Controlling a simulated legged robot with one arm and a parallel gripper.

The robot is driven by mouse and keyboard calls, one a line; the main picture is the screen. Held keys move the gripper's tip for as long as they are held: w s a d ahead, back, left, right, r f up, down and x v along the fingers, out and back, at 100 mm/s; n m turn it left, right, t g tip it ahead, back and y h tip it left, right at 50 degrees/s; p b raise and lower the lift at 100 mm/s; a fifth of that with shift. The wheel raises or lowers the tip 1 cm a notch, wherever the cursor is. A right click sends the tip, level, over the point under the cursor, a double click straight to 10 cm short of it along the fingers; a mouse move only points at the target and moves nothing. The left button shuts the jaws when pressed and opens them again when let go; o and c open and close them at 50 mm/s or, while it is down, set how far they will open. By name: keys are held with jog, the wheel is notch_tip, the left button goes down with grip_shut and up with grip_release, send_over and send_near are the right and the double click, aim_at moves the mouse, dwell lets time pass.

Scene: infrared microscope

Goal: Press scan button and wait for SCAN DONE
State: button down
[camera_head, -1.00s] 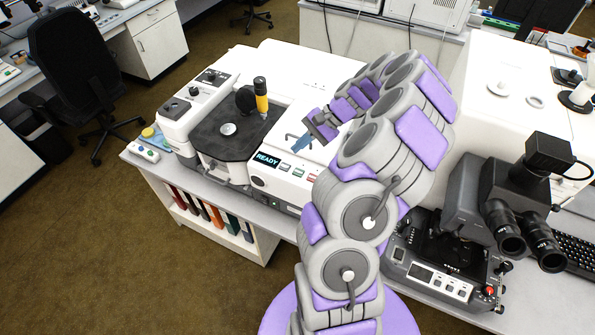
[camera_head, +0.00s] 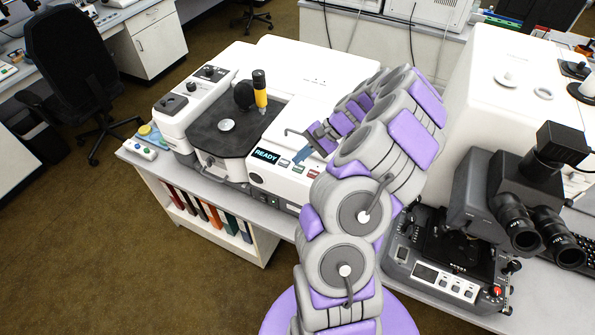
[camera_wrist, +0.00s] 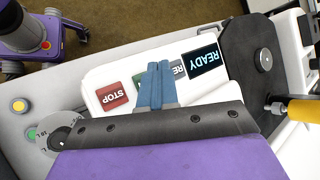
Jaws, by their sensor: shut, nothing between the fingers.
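The instrument's READY display (camera_head: 265,156) is lit in the head view and also shows upside down in the wrist view (camera_wrist: 205,60). Beside it is a row of buttons: a pale grey one (camera_wrist: 178,68), a green one (camera_wrist: 139,81) and a red STOP button (camera_wrist: 112,96). My gripper (camera_head: 301,156) has its blue fingers together and empty, close over the button row. In the wrist view the fingertips (camera_wrist: 157,65) lie between the grey and green buttons and partly cover both. I cannot tell whether they touch the panel.
The dark sample stage (camera_head: 215,130) with a yellow-and-black post (camera_head: 260,92) stands left of the panel. A binocular microscope (camera_head: 515,200) stands right of my arm. A round dial (camera_wrist: 60,135) lies near the gripper in the wrist view.

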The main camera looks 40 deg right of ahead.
jog(key=shift+d+f, duration=0.4)
jog(key=shift+f, duration=0.25)
jog(key=shift+a, duration=0.35)
jog(key=shift+d, duration=0.25)
jog(key=shift+a, duration=0.1)
jog(key=shift+f, duration=0.7)
dwell(1.5)
jog(key=shift+r+p, duration=0.35)
jog(key=shift+r, duration=0.45)
jog(key=shift+r, duration=0.15)
